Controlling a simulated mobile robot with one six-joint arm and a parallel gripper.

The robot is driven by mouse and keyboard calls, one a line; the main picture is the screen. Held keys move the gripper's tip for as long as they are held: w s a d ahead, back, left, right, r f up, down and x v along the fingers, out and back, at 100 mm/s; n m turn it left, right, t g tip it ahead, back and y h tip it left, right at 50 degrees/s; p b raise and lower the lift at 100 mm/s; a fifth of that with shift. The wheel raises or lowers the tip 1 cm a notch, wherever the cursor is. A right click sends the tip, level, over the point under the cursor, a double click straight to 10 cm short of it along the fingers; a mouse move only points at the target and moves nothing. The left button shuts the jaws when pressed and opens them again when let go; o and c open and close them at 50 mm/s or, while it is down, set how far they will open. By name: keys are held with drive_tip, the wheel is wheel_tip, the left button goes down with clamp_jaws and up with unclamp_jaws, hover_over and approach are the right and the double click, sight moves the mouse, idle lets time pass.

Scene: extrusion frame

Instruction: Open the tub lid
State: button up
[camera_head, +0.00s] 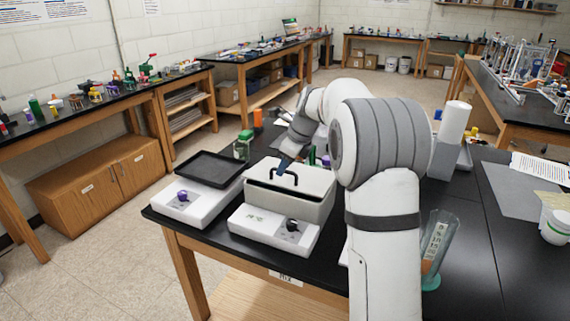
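The tub (300,209) is a white-grey box on the black bench top, left of my arm. Its pale lid (308,180) lies on top and looks closed. A black arched handle (284,176) stands up from the lid. My gripper (284,165) points down over the lid, close behind the handle. I cannot tell if it touches the handle. The fingers are small and dark in this view, so their opening does not show. My own arm hides the area to the right of the tub.
A white device with a black knob (291,226) sits in front of the tub. Left of it is another white device (184,201) with a black tray (203,167). A green-capped jar (242,147) stands behind. A tilted cylinder (436,246) is right of my arm.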

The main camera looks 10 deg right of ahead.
drive_tip(key=shift+c, duration=0.5)
clamp_jaws()
